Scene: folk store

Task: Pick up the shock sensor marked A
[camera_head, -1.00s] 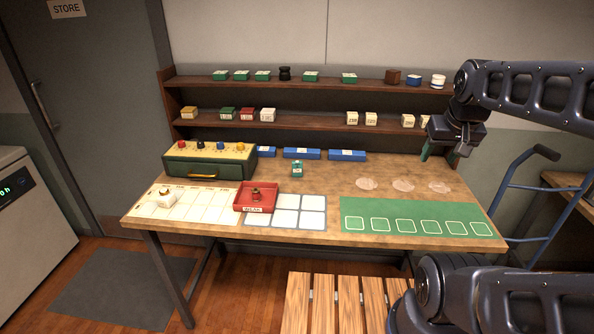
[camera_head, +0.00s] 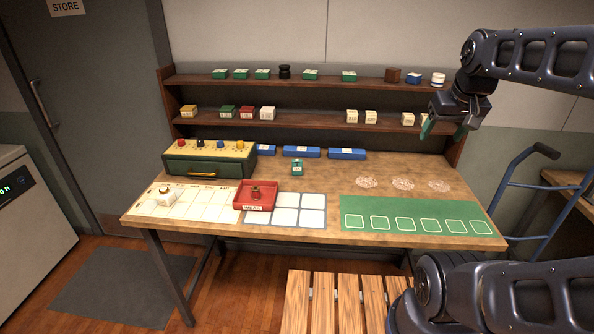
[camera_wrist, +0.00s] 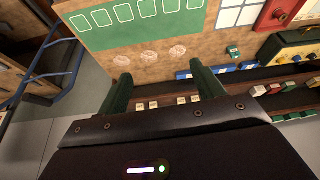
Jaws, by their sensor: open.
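No mark A can be read at this size, so I cannot tell which small part is the shock sensor marked A. A green block with a pale label (camera_head: 297,168) stands on the table behind the white squares. Several green and white boxes (camera_head: 240,74) sit on the top shelf. White boxes (camera_head: 352,117) and a few coloured ones (camera_head: 227,112) sit on the lower shelf. My gripper (camera_head: 443,131) is open and empty, in front of the right end of the shelves. Its green fingers also show in the wrist view (camera_wrist: 160,76), apart, with nothing between them.
The table (camera_head: 330,180) carries a green mat with outlined squares (camera_head: 420,208), a red tray (camera_head: 253,208), a white grid card (camera_head: 205,205) and a green-and-yellow box with knobs (camera_head: 210,170). Blue bins (camera_head: 301,153) line the back. A blue hand truck (camera_head: 520,190) stands at right.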

